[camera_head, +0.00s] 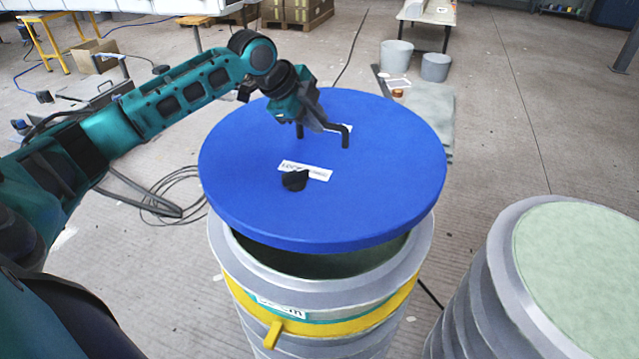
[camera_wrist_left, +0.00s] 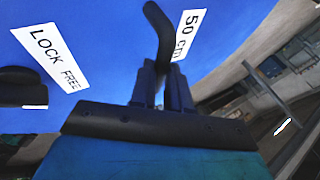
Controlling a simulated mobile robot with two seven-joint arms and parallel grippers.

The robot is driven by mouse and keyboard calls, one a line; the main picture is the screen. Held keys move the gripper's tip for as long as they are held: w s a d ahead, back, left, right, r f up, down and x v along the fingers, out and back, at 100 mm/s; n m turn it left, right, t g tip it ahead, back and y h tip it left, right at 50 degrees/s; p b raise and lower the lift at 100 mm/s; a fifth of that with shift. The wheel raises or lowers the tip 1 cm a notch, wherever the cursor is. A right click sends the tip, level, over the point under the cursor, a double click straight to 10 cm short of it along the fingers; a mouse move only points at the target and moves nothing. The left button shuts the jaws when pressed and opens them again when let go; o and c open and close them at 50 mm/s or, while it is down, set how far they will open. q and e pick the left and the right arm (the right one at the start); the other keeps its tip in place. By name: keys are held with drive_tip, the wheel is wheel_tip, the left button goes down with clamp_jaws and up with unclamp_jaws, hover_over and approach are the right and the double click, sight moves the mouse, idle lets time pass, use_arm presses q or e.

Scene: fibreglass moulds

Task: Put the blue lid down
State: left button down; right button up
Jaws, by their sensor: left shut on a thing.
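The blue lid (camera_head: 390,190) is a wide round disc over a grey ribbed cylindrical mould (camera_head: 330,292) with a yellow band. A dark opening shows between the lid's near edge and the mould's rim, so the lid is apart from the rim there. The far side is hidden. My left gripper (camera_head: 322,124) is shut on the lid's black bent handle (camera_head: 346,136). In the left wrist view the handle (camera_wrist_left: 160,35) rises between the fingers (camera_wrist_left: 162,88). A black knob (camera_head: 295,181) sits on the lid beside a "LOCK FREE" label (camera_wrist_left: 46,58). My right gripper is out of view.
A second grey ribbed mould (camera_head: 570,280) with a pale green top stands at the right. Two grey buckets (camera_head: 397,54) stand behind the lid, near a grey mat (camera_head: 432,110). Cables (camera_head: 165,195) lie on the floor at left. Open floor (camera_head: 520,120) lies at the right.

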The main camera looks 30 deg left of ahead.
sight(287, 156)
use_arm(q)
wheel_tip(287, 156, down, 15)
drive_tip(key=b, duration=0.1)
drive_tip(key=c, duration=1.5)
unclamp_jaws()
drive_tip(key=shift+f, duration=0.2)
drive_tip(key=o, duration=0.4)
drive_tip(key=shift+r, duration=0.15)
drive_tip(key=p+v, duration=0.1)
drive_tip(key=v, duration=1.1)
drive_tip(key=shift+s, duration=0.1)
